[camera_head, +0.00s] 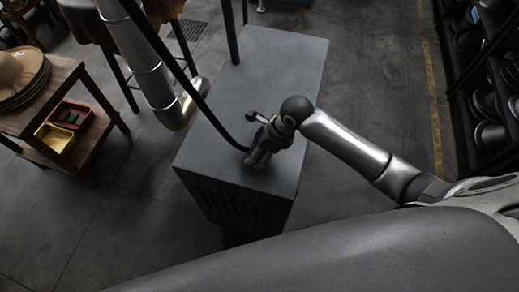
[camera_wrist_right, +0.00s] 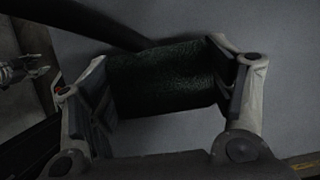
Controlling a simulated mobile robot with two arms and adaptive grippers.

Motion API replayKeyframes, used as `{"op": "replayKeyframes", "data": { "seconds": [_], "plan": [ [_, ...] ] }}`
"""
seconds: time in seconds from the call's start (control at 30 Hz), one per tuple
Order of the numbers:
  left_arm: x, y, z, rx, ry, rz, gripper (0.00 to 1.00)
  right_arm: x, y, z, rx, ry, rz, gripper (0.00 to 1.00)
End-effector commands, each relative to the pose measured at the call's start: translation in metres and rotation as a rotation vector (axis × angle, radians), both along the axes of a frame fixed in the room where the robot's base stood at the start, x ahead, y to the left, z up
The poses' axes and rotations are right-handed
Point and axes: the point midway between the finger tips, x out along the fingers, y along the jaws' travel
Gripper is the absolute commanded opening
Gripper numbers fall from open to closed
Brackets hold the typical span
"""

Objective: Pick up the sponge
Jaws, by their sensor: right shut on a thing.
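The sponge (camera_wrist_right: 162,82) is a dark green, rough block in the right wrist view. My right gripper (camera_wrist_right: 165,95) is shut on it, with one finger pad at each end. In the head view my right gripper (camera_head: 262,150) is over the top of a grey cabinet (camera_head: 285,70), near its front end. The sponge is hard to make out there, and I cannot tell whether it touches the top. My left gripper does not show in the head view. A dark pronged metal part (camera_wrist_right: 22,72) at the wrist view's left edge may be it.
A black hose (camera_head: 205,105) curves down to the cabinet beside my right gripper. A silver pipe (camera_head: 150,75) stands left of the cabinet. A wooden table (camera_head: 85,80) at left bears hats, with red and yellow trays (camera_head: 55,138) below. Dark racks (camera_head: 485,100) line the right.

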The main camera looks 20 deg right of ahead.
Motion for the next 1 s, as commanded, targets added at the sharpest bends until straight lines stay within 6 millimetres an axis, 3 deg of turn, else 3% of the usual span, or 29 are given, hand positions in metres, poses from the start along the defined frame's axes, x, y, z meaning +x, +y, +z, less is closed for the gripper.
{"op": "replayKeyframes", "data": {
  "seconds": [0.37, 0.53, 0.83, 1.0],
  "plan": [
    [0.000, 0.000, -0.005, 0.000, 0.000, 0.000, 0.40, 0.001, 0.000, 0.007, 0.000, -0.002, 0.000, 0.68],
    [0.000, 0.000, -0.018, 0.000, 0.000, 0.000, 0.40, 0.002, -0.001, 0.031, -0.003, -0.009, 0.003, 0.68],
    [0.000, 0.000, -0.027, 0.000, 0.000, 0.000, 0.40, -0.049, 0.009, 0.089, 0.000, -0.008, 0.005, 0.68],
    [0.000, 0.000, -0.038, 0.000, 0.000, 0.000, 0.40, -0.088, 0.016, 0.105, 0.001, -0.004, 0.005, 0.68]
  ]
}}
